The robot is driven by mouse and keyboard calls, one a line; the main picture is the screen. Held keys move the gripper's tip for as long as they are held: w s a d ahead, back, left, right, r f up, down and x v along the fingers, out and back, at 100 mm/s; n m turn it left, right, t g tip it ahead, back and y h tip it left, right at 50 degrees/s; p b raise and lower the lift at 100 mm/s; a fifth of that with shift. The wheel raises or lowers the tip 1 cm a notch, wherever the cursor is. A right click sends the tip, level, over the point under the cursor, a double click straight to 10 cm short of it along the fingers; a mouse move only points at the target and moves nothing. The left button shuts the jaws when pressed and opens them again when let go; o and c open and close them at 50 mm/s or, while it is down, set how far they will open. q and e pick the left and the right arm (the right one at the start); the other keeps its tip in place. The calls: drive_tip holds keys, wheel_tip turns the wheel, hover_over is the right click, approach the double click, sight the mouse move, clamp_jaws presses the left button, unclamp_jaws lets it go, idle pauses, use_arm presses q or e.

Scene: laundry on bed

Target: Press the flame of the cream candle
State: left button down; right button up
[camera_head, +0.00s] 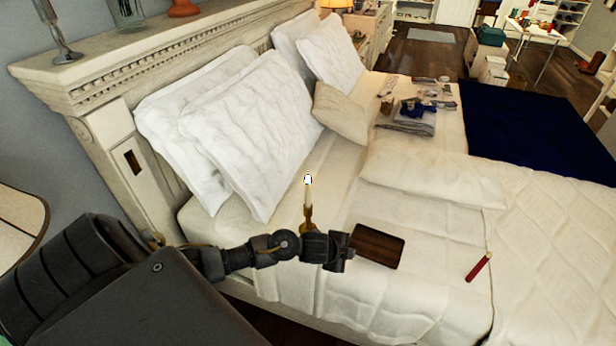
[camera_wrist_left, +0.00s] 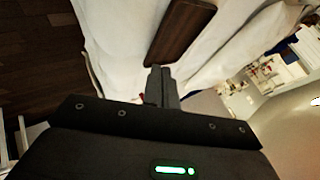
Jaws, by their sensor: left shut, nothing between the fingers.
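The cream candle (camera_head: 308,196) stands upright in a brass holder (camera_head: 307,222) on the near part of the bed. A small white flame (camera_head: 308,179) shows at its top. My left gripper (camera_head: 345,252) reaches in from the left, lower in the picture than the candle and just right of it. Its fingers are shut and empty; they also show in the left wrist view (camera_wrist_left: 161,85). The forearm covers the foot of the holder. The candle is not seen in the left wrist view. My right gripper is not in view.
A dark brown wooden tray (camera_head: 378,246) lies on the bed just right of my left gripper. A red stick-like object (camera_head: 479,267) lies farther right. White pillows (camera_head: 245,130) lean on the headboard (camera_head: 150,60) behind the candle. Folded items (camera_head: 413,115) lie farther back.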

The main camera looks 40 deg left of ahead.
use_arm(q)
drive_tip(key=w+a+r+m+t, duration=0.1)
drive_tip(key=w+a+r+m, duration=0.15)
drive_tip(key=r, duration=0.35)
drive_tip(key=w+a+r+m, duration=0.2)
drive_tip(key=w+r+m, duration=0.1)
drive_tip(key=w+r, duration=0.15)
drive_tip(key=s+a+r+m+y, duration=0.2)
drive_tip(key=a+r+m, duration=0.5)
drive_tip(key=a+r, duration=0.9)
drive_tip(key=shift+a+r+y+p, duration=0.4)
drive_tip(key=b, duration=0.8)
hover_over(308, 180)
wheel_tip(308, 180, down, 9)
drive_tip(key=shift+s+a, duration=0.15)
drive_tip(key=shift+s, duration=0.25)
drive_tip(key=shift+r, duration=0.1)
